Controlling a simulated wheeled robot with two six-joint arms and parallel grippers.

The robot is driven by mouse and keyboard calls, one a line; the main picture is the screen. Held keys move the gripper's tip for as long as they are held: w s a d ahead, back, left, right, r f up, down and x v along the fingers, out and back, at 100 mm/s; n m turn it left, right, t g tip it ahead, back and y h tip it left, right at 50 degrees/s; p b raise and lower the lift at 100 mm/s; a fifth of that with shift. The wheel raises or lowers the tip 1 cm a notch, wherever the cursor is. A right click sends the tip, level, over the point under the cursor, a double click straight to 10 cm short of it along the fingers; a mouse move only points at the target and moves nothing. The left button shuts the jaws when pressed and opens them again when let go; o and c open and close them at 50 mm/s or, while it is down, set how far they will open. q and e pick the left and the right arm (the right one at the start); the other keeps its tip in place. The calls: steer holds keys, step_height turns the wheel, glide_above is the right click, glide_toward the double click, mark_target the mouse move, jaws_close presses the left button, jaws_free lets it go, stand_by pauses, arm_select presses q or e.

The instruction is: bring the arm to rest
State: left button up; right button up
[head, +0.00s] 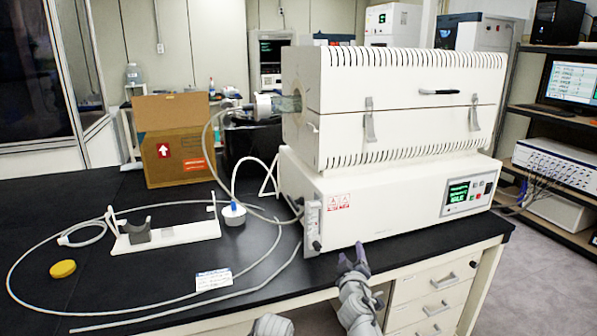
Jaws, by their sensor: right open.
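My right arm (357,305) reaches up from the bottom edge at the centre. Its right gripper (352,256) is open and empty, at the front edge of the black bench, just in front of the white furnace-like machine (385,205). From this angle I cannot tell whether the fingers touch the bench or machine. Another grey part of mine (271,326) shows at the bottom edge, left of the right arm. My left gripper is not in view.
The black bench (120,290) holds a white stand (185,233), a yellow cap (62,269), a paper label (214,279), looping tubes and a cardboard box (178,160). White drawers (430,300) are under the bench. A shelf with a monitor (568,83) stands at right.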

arm_select(q)
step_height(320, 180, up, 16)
steer(key=p, duration=1.3)
steer(key=shift+p, duration=0.4)
arm_select(e)
steer(key=s+a+f+m+g, duration=0.1)
steer(key=s+a+g, duration=0.2)
steer(key=s, duration=0.6)
steer(key=s+a+f+m+g, duration=0.1)
steer(key=s+a+g, duration=0.2)
steer(key=s+g, duration=0.5)
steer(key=s+a+f+m+g+y, duration=0.1)
steer(key=s+a+g, duration=0.3)
steer(key=s, duration=0.5)
steer(key=shift+s+f+m+g, duration=0.3)
steer(key=shift+f+g, duration=0.05)
steer(key=shift+g, duration=0.55)
